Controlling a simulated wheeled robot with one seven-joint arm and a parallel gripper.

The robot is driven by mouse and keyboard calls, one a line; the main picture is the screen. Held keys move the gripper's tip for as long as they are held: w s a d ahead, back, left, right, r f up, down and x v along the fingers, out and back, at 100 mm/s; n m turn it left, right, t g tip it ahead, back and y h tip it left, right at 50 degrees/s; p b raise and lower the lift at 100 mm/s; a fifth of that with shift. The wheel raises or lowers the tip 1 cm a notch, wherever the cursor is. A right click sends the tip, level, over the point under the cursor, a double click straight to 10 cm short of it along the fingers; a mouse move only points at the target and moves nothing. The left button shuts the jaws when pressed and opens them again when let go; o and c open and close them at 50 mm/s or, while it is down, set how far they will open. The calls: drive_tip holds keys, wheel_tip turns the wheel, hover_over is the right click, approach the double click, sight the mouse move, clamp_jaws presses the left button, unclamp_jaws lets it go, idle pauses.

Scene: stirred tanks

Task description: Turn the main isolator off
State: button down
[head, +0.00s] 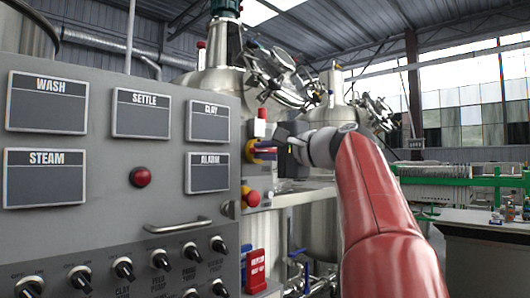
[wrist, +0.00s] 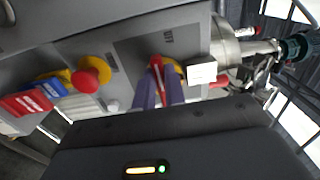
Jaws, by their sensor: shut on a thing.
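The main isolator is a red handle (wrist: 157,70) on a yellow plate (wrist: 173,63), mounted on the side face of the grey control cabinet. In the head view its red and yellow parts (head: 252,151) show just left of my gripper, partly covered. My gripper (wrist: 160,88) reaches in from the right, with its two purplish fingers on either side of the red handle, shut on it. In the head view my gripper (head: 274,153) is at the isolator, small and partly shaded.
Below the isolator is a red mushroom button (head: 251,198) on yellow, also in the wrist view (wrist: 93,75). Red and blue tags (head: 255,263) hang lower. A white box (wrist: 202,73) sits close beside the isolator. The cabinet front has a bar handle (head: 178,226) and several black knobs. Steel tanks stand behind.

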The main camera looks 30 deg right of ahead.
drive_tip(key=shift+f, duration=0.1)
drive_tip(key=c, duration=1.5)
unclamp_jaws()
drive_tip(key=shift+o, duration=0.2)
drive_tip(key=v, duration=0.7)
drive_tip(key=shift+s+b, duration=0.35)
drive_tip(key=shift+d, duration=0.1)
